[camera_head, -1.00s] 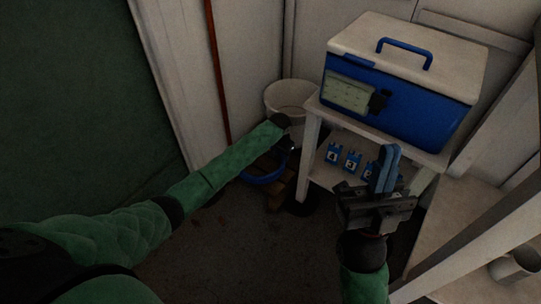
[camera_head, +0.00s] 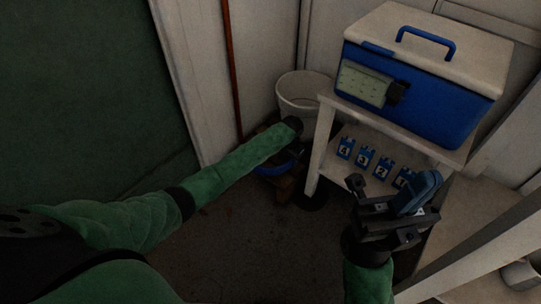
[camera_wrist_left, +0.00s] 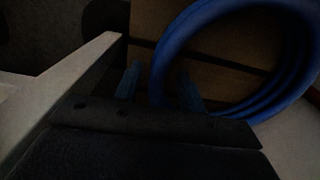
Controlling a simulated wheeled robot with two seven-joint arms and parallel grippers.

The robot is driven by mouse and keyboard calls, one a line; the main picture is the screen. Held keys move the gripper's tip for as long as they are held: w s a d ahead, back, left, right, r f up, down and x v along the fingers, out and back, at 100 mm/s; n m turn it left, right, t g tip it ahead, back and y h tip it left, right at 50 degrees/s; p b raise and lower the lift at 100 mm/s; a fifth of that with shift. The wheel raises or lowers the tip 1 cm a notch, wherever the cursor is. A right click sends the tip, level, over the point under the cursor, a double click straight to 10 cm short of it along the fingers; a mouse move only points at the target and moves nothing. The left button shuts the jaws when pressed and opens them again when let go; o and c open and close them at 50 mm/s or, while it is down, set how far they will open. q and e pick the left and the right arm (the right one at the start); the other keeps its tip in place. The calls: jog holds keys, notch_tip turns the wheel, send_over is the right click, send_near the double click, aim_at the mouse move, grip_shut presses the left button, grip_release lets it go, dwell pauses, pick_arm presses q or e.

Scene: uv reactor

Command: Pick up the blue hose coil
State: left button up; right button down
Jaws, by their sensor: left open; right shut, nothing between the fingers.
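The blue hose coil (camera_head: 272,170) sits low beside the small table, partly hidden behind my left forearm in the head view. In the left wrist view the blue coil (camera_wrist_left: 167,52) is a large ring at the upper right, against brown boards. My left gripper (camera_wrist_left: 158,88) is open, its two bluish fingers pointing at the boards. The right-hand finger overlaps the coil's lower left edge in the picture; I cannot tell whether they touch. In the head view this gripper is mostly hidden behind its wrist. My right gripper (camera_head: 423,192) is shut and empty in front of the table.
A white bucket (camera_head: 302,92) stands behind my left wrist. The white table (camera_head: 322,150) carries a blue and white case (camera_head: 420,100), with several numbered blue blocks (camera_head: 363,157) on its lower shelf. A pale beam (camera_head: 480,245) runs at the right. The dark floor (camera_head: 260,240) in front is clear.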

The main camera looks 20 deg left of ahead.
pick_arm(q)
notch_tip(320, 180, down, 2)
jog(key=shift+f, duration=0.1)
grip_shut()
